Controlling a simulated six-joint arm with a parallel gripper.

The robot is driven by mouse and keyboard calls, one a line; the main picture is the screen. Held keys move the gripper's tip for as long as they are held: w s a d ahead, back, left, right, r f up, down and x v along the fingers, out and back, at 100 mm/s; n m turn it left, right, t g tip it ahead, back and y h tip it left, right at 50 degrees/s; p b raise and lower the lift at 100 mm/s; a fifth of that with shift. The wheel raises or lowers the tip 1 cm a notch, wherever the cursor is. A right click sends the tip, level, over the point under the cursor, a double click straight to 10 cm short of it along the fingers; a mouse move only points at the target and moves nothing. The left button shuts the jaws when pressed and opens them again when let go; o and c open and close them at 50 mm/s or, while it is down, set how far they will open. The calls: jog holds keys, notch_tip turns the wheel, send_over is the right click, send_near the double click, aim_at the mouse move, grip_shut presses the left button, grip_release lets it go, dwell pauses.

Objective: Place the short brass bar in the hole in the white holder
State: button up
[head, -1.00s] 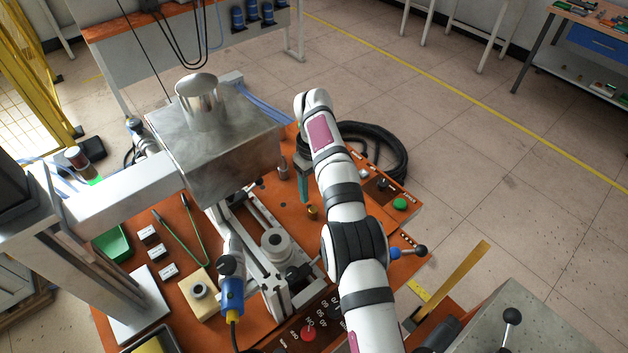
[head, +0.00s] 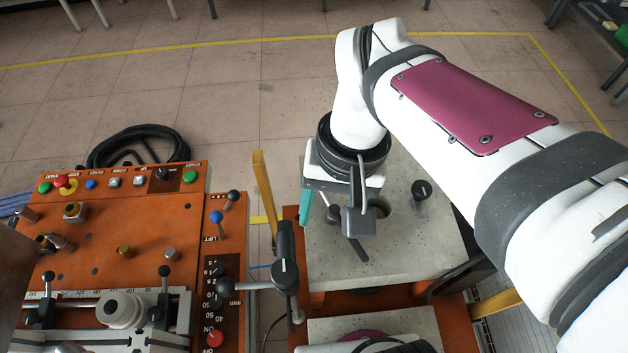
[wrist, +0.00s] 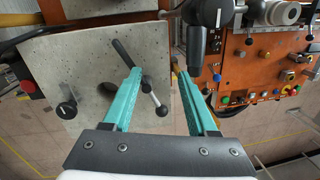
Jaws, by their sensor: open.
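The short brass bar (head: 126,251) stands upright on the orange machine top, left of a steel peg. In the wrist view it looks like a small brass spot (wrist: 271,38). The white holder (head: 120,307), round with a hole in its top, sits nearer on the machine rails; it also shows at the upper right of the wrist view (wrist: 284,12). My gripper (wrist: 160,72) is open, its two teal fingers apart with nothing held between them. It is over the grey block, well right of the bar in the head view, where one teal finger shows and the rest is hidden.
The grey block (head: 430,240) has a dark hole, a black knob (head: 422,190) and a lever. A black-handled lever (head: 285,255) and a yellow post (head: 263,190) stand between block and machine. Steel pegs (head: 172,254) and clamp handles (head: 165,285) surround the bar and holder.

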jog(key=shift+o, duration=0.5)
jog(key=s+d+f+m, duration=0.1)
jog(key=s, duration=0.1)
jog(key=s+f+m, duration=0.1)
jog(key=s+f, duration=0.1)
jog(key=s, duration=0.1)
jog(key=s+d+f+m, duration=0.1)
jog(key=s, duration=0.1)
jog(key=shift+s+d+f+m, duration=0.2)
jog(key=shift+s+d+m, duration=0.1)
jog(key=shift+s, duration=0.1)
